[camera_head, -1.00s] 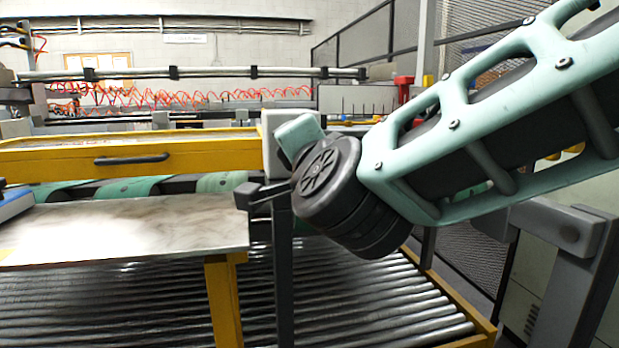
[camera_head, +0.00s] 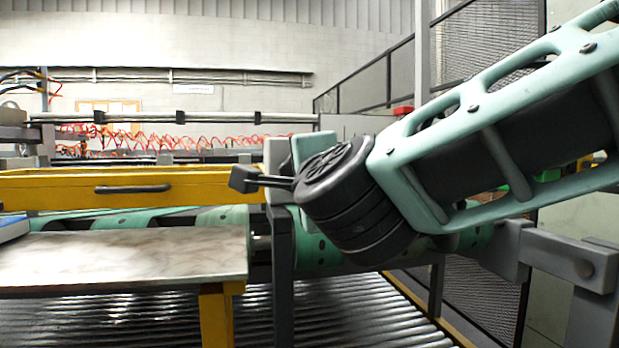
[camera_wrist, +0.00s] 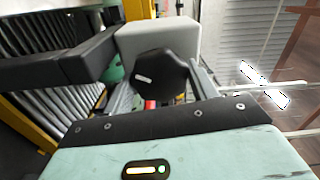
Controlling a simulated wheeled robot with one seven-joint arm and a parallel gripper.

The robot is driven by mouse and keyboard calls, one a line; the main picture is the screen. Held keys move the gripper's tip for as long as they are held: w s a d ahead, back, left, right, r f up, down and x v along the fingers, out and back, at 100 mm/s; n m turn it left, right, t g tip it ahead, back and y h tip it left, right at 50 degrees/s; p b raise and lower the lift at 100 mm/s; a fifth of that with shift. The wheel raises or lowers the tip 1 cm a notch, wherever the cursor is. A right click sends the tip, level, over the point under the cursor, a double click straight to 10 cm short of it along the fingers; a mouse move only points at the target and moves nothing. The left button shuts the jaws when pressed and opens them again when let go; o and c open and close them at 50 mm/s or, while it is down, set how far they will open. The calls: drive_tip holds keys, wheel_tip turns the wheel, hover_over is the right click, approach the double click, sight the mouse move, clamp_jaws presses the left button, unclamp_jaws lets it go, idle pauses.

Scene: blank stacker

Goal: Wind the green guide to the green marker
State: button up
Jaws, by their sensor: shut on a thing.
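My gripper (camera_wrist: 163,95) is low in the middle of the wrist view, beyond the mint hand casing. It is shut on a dark rounded knob (camera_wrist: 160,72) with a small white mark, in front of a pale grey block (camera_wrist: 162,38). The fingertips are partly hidden. In the head view, my black wrist joint and mint arm hide the grip, beside the grey machine post. A dark bar with a block end (camera_head: 245,180) sticks out left of my wrist. A bright green piece (camera_head: 517,182) shows through my arm frame. I cannot tell whether it is the guide or the marker.
A yellow beam with a black handle (camera_head: 130,189) crosses the left. A metal plate (camera_head: 130,255) lies below it, over a roller bed (camera_head: 330,312). A grey post (camera_head: 282,270) stands beside my wrist. Mesh fencing (camera_head: 485,65) is at the right.

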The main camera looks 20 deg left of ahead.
drive_tip(key=o, duration=1)
drive_tip(key=v, duration=1.7)
drive_tip(key=shift+s+b, duration=0.25)
drive_tip(key=shift+b, duration=0.1)
